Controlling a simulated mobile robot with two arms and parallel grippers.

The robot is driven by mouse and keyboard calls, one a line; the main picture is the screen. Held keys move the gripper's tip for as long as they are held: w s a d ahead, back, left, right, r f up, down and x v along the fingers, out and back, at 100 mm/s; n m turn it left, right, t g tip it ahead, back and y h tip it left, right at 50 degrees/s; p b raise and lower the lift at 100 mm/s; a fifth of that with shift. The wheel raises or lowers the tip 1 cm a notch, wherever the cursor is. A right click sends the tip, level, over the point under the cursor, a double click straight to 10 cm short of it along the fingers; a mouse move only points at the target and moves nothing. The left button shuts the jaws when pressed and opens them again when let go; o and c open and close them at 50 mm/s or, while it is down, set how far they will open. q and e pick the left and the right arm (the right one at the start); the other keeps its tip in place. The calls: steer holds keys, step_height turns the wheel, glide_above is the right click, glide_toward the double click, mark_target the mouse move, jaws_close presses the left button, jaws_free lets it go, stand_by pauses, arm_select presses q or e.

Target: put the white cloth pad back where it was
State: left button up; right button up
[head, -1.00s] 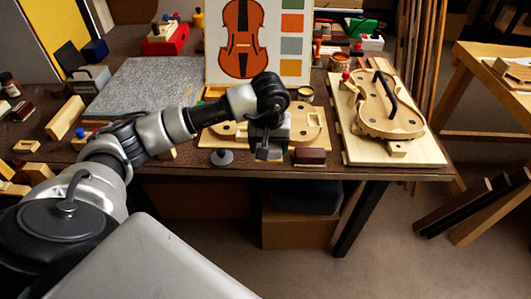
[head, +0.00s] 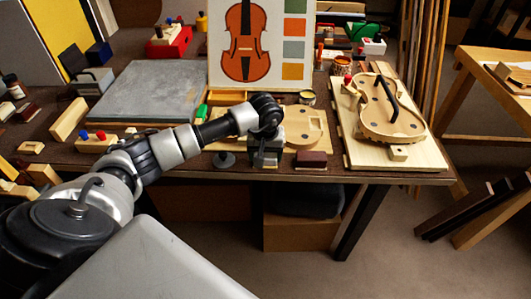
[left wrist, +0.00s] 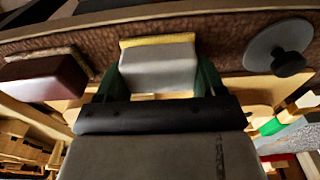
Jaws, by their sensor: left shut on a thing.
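The white cloth pad (left wrist: 158,66), a pale block with a yellow strip along one edge, is between the dark green fingers of my left gripper (left wrist: 160,84) in the left wrist view. The fingers are shut on its two sides. In the head view my left gripper (head: 265,160) points down near the bench's front edge, and the pad cannot be made out clearly there. The pad is low over the brown bench top; I cannot tell whether it touches. My right gripper is not in view.
A grey disc with a knob (head: 224,159) and a dark red block (head: 312,159) flank my left gripper. A pale wooden violin plate (head: 305,125) lies behind it. A violin body on a board (head: 352,150) is at right. A grey slab (head: 145,90) is at left.

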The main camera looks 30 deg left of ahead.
mark_target(265, 155)
arm_select(q)
steer(key=shift+f, duration=0.25)
steer(key=o, duration=1.1)
steer(key=shift+r, duration=0.1)
steer(key=r, duration=0.8)
steer(key=s+r, duration=0.1)
steer(key=r, duration=0.3)
steer(key=shift+d+r, duration=0.15)
steer(key=shift+d, duration=0.15)
